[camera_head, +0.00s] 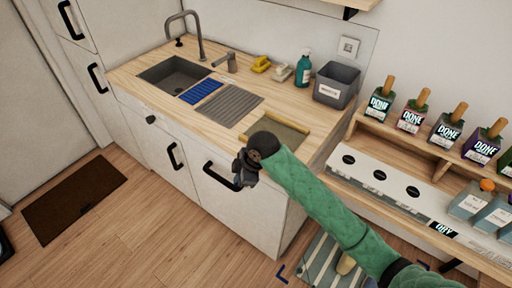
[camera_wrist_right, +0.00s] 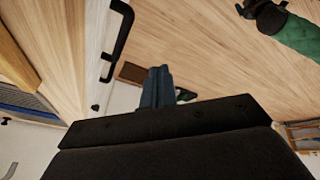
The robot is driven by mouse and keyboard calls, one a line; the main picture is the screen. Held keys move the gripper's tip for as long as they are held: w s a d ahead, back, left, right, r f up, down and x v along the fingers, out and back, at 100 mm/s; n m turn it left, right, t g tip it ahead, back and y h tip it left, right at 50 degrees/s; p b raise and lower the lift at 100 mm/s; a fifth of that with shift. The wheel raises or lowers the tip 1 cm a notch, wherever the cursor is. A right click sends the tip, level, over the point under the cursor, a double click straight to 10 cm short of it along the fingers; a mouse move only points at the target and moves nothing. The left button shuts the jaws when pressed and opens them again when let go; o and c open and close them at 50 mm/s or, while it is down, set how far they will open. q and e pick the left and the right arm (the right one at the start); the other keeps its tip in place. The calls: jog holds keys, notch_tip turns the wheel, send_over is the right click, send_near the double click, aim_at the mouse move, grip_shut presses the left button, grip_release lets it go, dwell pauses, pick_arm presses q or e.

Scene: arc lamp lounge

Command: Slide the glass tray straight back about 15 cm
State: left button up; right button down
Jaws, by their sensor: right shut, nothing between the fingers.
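The glass tray (camera_head: 287,135) is a flat, greenish see-through rectangle with pale wooden edges, on the wooden counter right of the grey draining mat. My right forearm and wrist cover its near part. My right gripper (camera_head: 241,177) is in front of the counter's front edge, near the tray's front left side; I cannot tell if it touches anything. In the right wrist view its fingers (camera_wrist_right: 157,88) are shut together with nothing between them. My left gripper (camera_wrist_right: 262,12) shows at the top right of that view, too small to read; the tray cannot be made out there.
Behind the tray stand a dark grey bin (camera_head: 337,85), a teal soap bottle (camera_head: 303,70) and a yellow item (camera_head: 261,64). The grey ridged mat (camera_head: 230,104) lies left of the tray. A bottle shelf (camera_head: 432,156) is to the right. Black handles (camera_head: 219,178) jut from the cabinet front.

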aim_at(280, 128)
jog(key=w+d+r+n+g+h, duration=0.1)
jog(key=w+d+r+n+h, duration=0.3)
jog(key=w+r+n, duration=0.65)
jog(key=shift+m+h, duration=0.3)
jog(key=shift+m, duration=0.25)
jog(key=f+p, duration=0.3)
jog(key=f, duration=0.2)
jog(key=f+p, duration=0.2)
jog(key=f, duration=0.1)
jog(key=shift+w+d+f+p, duration=0.2)
jog(key=shift+d+p, duration=0.1)
jog(key=shift+d, duration=0.1)
pick_arm(q)
jog(key=s+a+f, duration=0.3)
jog(key=s+f, duration=0.4)
jog(key=f, duration=0.2)
jog(key=shift+a+f+t, duration=0.3)
jog(key=shift+f, duration=0.05)
pick_arm(e)
jog(key=shift+w+d, duration=0.3)
jog(key=shift+w, duration=0.1)
